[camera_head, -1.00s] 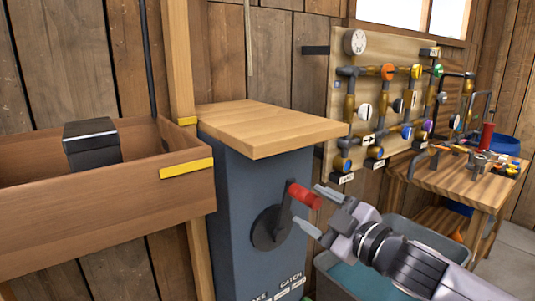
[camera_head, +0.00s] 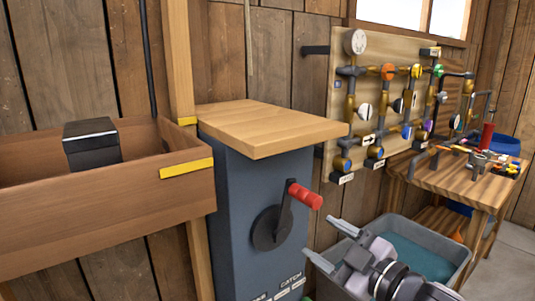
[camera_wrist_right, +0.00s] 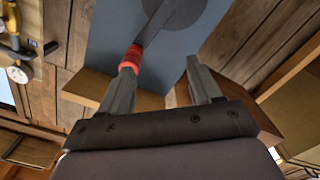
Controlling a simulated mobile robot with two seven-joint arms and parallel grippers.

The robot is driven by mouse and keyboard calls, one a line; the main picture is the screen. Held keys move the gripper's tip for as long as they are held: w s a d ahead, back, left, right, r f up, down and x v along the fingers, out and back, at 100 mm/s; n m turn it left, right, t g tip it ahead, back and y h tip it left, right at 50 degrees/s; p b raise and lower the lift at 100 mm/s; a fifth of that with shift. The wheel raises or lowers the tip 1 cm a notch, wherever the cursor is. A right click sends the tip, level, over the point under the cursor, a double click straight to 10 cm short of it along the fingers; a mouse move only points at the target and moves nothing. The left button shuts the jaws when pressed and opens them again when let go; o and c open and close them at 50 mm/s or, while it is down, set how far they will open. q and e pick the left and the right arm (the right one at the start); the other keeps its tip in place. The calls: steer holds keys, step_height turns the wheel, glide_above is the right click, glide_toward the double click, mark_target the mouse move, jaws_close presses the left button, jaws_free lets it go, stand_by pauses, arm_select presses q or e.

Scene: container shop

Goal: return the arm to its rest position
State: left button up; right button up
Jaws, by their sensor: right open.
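My right gripper (camera_head: 326,243) is open and empty in the head view, below and to the right of the crank's red handle (camera_head: 305,196). A gap shows between gripper and handle there. The crank's dark disc (camera_head: 268,228) is on the front of the blue-grey cabinet (camera_head: 240,190), with its arm pointing up. In the right wrist view the open fingers (camera_wrist_right: 160,85) are in front of the cabinet (camera_wrist_right: 182,55). The red handle (camera_wrist_right: 131,60) shows just past the tip of the left finger, and I cannot tell the distance there. My left gripper is not in view.
A grey bin (camera_head: 452,254) with teal contents stands directly behind my right gripper. A wooden workbench (camera_head: 455,190) with tools is at the right. A pipe board (camera_head: 345,115) with valves hangs on the wall. A wooden trough (camera_head: 110,215) with a black box (camera_head: 90,145) is at the left.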

steer(key=s+d+f+m+h, duration=0.15)
steer(key=s+f+m, duration=0.25)
steer(key=f, duration=0.6)
steer(key=s+d+f+m+h, duration=0.1)
steer(key=s+f+m+h, duration=0.25)
steer(key=f, duration=0.55)
steer(key=s+d+f+m+g+h, duration=0.1)
steer(key=s+d+f+m+g, duration=0.1)
steer(key=s+f, duration=0.5)
steer(key=s+d+f+m+g+h, duration=0.1)
steer(key=s+d+f+m+h, duration=0.1)
steer(key=s+d+f, duration=0.3)
step_height(320, 180, down, 3)
steer(key=s+m, duration=0.1)
steer(key=s, duration=0.1)
steer(key=shift+s+g, duration=0.4)
steer(key=shift+r, duration=0.1)
